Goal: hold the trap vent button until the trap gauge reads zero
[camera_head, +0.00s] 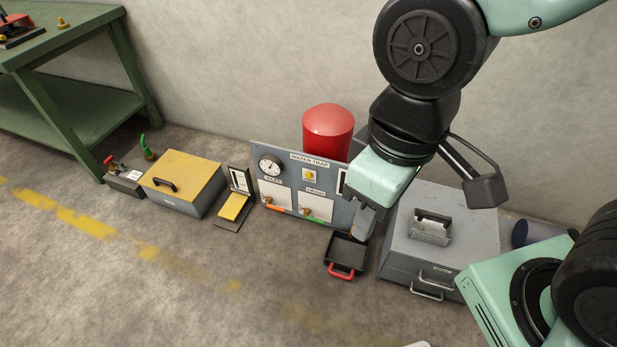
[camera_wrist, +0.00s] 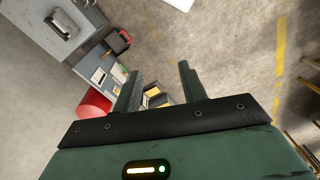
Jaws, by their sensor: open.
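The grey water trap panel (camera_head: 268,195) stands on the floor by the wall. Its round white gauge (camera_head: 270,165) is at the upper left; the needle is too small to read. A small yellow button (camera_head: 309,175) sits under the panel's title label; I cannot tell whether it is the vent button. My gripper (camera_head: 363,222) hangs in front of the panel's right side, apart from the button. In the wrist view, its two fingers (camera_wrist: 160,88) are spread with nothing held. The panel (camera_wrist: 98,68) shows tilted there, partly hidden by a finger.
A red cylinder (camera_head: 328,131) stands behind the panel. A black tray with a red handle (camera_head: 345,256) lies on the floor in front. A grey drawer cabinet (camera_head: 450,245) stands right, a yellow-lidded box (camera_head: 183,176) left. A green bench (camera_head: 75,38) is far left. The front-left floor is clear.

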